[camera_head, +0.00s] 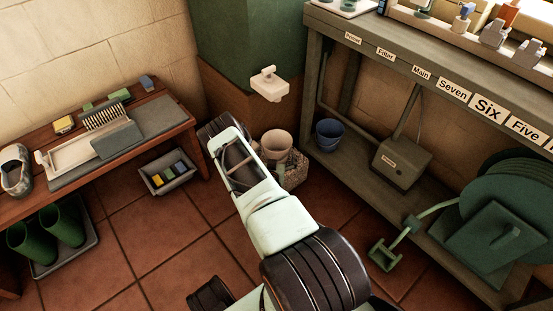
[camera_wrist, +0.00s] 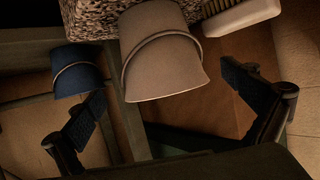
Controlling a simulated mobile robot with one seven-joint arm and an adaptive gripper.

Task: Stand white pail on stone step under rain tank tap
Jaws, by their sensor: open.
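The white pail (camera_head: 277,147), cream in this light, is just right of my arm's end in the head view. It looks upright, at or over the speckled stone step (camera_head: 295,172); its base is partly hidden. In the wrist view, the pail (camera_wrist: 165,65) with its curved handle lies between the two fingers of my gripper (camera_wrist: 165,86), which are apart and not closed on it. The speckled stone (camera_wrist: 105,18) shows behind it. A pale tap-like fitting (camera_head: 268,88) projects from the green tank (camera_head: 234,45), above the pail in the picture.
A blue pail (camera_head: 330,134) stands close by on the right bench's lower shelf, near a grey-brown box (camera_head: 401,161). A green hose reel (camera_head: 510,215) is at right. The left bench (camera_head: 170,131) has a grey tray (camera_head: 167,174) below. Tiled floor lies between.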

